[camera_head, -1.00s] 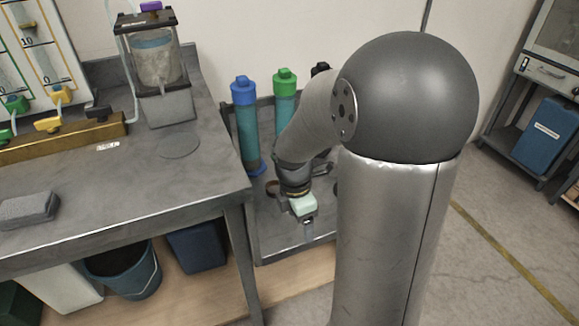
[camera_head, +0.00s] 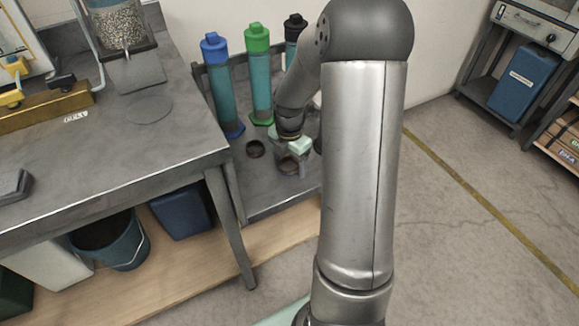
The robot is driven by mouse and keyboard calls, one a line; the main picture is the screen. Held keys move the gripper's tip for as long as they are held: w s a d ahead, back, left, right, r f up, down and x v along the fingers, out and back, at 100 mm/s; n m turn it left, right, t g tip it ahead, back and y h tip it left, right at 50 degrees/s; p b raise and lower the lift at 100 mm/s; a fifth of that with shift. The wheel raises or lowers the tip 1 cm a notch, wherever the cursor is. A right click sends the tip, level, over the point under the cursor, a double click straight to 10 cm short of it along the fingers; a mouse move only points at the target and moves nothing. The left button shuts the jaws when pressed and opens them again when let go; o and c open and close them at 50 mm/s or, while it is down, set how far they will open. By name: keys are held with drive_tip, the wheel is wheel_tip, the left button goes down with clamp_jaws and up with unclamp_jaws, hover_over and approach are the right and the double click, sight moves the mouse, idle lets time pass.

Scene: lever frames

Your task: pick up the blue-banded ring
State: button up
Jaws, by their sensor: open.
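No blue band can be made out on either, so I cannot tell which is the blue-banded ring. My gripper (camera_head: 297,150) hangs at the end of my arm just above and behind the right ring. It is open, though its fingers are small and partly hidden. My arm covers the right part of the shelf.
Cylinders with a blue cap (camera_head: 214,45), a green cap (camera_head: 257,38) and a black cap (camera_head: 294,25) stand along the shelf's back. A grey workbench (camera_head: 150,150) is at left, with a blue bucket (camera_head: 125,242) below it.

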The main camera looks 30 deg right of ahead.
drive_tip(key=shift+c, duration=0.4)
drive_tip(key=c, duration=1)
drive_tip(key=shift+r, duration=0.1)
drive_tip(key=shift+c, duration=0.2)
